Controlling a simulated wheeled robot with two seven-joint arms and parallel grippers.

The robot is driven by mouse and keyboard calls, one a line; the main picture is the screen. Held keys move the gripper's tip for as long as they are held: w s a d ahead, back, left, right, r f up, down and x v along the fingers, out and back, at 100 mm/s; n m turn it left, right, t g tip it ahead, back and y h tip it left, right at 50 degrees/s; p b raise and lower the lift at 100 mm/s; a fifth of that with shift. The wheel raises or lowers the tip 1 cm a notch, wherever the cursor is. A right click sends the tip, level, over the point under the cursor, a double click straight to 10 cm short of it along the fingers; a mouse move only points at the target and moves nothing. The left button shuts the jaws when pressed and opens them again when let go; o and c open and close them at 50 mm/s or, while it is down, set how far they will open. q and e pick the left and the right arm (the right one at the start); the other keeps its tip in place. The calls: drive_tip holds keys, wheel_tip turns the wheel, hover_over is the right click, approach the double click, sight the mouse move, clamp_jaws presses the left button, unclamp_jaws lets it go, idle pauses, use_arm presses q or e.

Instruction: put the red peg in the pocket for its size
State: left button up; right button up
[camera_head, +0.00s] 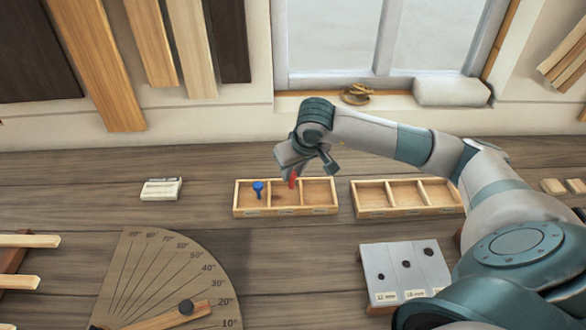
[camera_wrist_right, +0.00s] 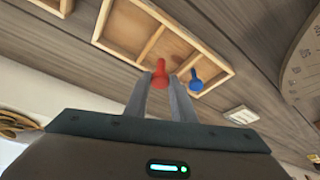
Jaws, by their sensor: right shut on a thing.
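My right gripper (camera_head: 294,172) is shut on the red peg (camera_head: 292,180). The red peg also shows between the fingertips in the wrist view (camera_wrist_right: 159,72). In the head view it appears over the middle pocket of the left wooden tray (camera_head: 236,201); its exact height is hard to tell. The blue peg (camera_head: 258,188) is in that tray's left pocket and also shows in the wrist view (camera_wrist_right: 195,80). The tray has three pockets with small labels on its front, too small to read. My left gripper is not in view.
A second three-pocket tray (camera_head: 356,203), empty, stands to the right. A pale plate with three dark holes of different sizes (camera_head: 393,268) is nearer, below it. A small labelled block (camera_head: 161,189) lies left. A protractor board (camera_head: 150,270) lies front left.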

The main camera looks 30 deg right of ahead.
drive_tip(key=o, duration=1.1)
drive_tip(key=shift+c, duration=0.2)
drive_tip(key=shift+r, duration=0.1)
drive_tip(key=b+v, duration=0.5)
drive_tip(key=v, duration=1.2)
drive_tip(key=shift+s, duration=0.1)
